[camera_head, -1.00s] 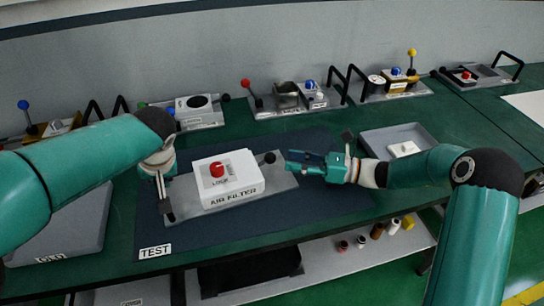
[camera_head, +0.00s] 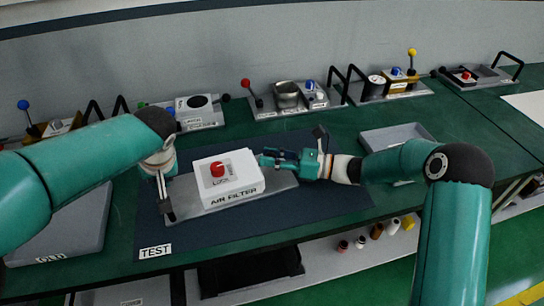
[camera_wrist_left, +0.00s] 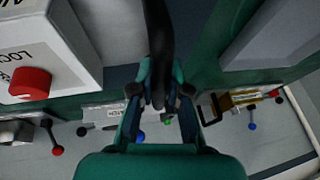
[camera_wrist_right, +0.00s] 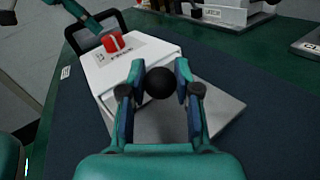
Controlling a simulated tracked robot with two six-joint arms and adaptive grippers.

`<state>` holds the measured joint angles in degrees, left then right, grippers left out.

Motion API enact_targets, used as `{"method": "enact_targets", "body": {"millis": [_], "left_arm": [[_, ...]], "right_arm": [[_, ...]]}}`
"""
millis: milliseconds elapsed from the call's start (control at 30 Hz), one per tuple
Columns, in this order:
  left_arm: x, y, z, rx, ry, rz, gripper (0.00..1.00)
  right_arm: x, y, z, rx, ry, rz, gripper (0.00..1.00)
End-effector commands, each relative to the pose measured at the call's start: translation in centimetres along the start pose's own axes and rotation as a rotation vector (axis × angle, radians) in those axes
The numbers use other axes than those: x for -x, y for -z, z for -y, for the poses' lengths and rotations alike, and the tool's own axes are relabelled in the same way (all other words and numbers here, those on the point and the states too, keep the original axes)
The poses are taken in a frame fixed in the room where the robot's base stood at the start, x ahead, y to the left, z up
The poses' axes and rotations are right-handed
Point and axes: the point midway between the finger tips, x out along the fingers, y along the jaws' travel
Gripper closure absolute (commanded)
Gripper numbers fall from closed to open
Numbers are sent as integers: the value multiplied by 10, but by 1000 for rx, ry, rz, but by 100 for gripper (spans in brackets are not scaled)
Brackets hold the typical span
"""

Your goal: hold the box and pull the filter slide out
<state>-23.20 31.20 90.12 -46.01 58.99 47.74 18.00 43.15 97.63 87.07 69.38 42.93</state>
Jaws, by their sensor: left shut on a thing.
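The white air filter box (camera_head: 229,182) with a red knob (camera_head: 217,169) stands on a grey plate (camera_head: 283,182) on the dark TEST mat. It also shows in the right wrist view (camera_wrist_right: 125,68). My left gripper (camera_head: 162,178) is at the box's left end, shut on a dark bar handle (camera_wrist_left: 158,45) that runs between its fingers. My right gripper (camera_head: 270,160) is at the box's right side. Its open fingers stand on either side of the slide's black ball knob (camera_wrist_right: 160,83), which the gripper hides in the head view. The slide's body is hidden.
A grey tray (camera_head: 395,133) stands on the right, partly behind my right arm. A grey tray (camera_head: 80,225) lies on the left. Several devices with levers and black handles line the wall. The mat (camera_head: 290,220) is clear in front of the box.

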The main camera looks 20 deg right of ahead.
Motion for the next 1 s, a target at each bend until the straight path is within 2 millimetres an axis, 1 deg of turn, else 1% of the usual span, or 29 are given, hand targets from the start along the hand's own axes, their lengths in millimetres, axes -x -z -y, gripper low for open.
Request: {"method": "enact_targets", "body": {"millis": [33, 333, 433, 600, 867, 900, 967, 1000], "left_arm": [[-3, -4, -3, -6, -2, 9, 100], [-3, -4, -2, -6, -1, 9, 100], [-3, -4, -2, -6, 0, 10, 100], [-3, -4, -2, -5, 1, 10, 100], [-3, -4, -1, -4, 2, 11, 100], [-3, -4, -1, -4, 2, 11, 100], [-3, -4, -1, -4, 2, 11, 100], [-3, -4, -1, -4, 2, 11, 100]], "right_arm": [[0, 1, 1, 0, 4, -1, 99], [3, 1, 4, 1, 7, -1, 100], [13, -1, 11, 2, 9, 0, 100], [35, -3, 25, 2, 10, 0, 100], [37, -4, 26, 1, 8, -1, 100], [37, -4, 26, 1, 8, -1, 67], [37, -4, 26, 1, 7, -1, 57], [37, -4, 26, 1, 7, -1, 57]]}}
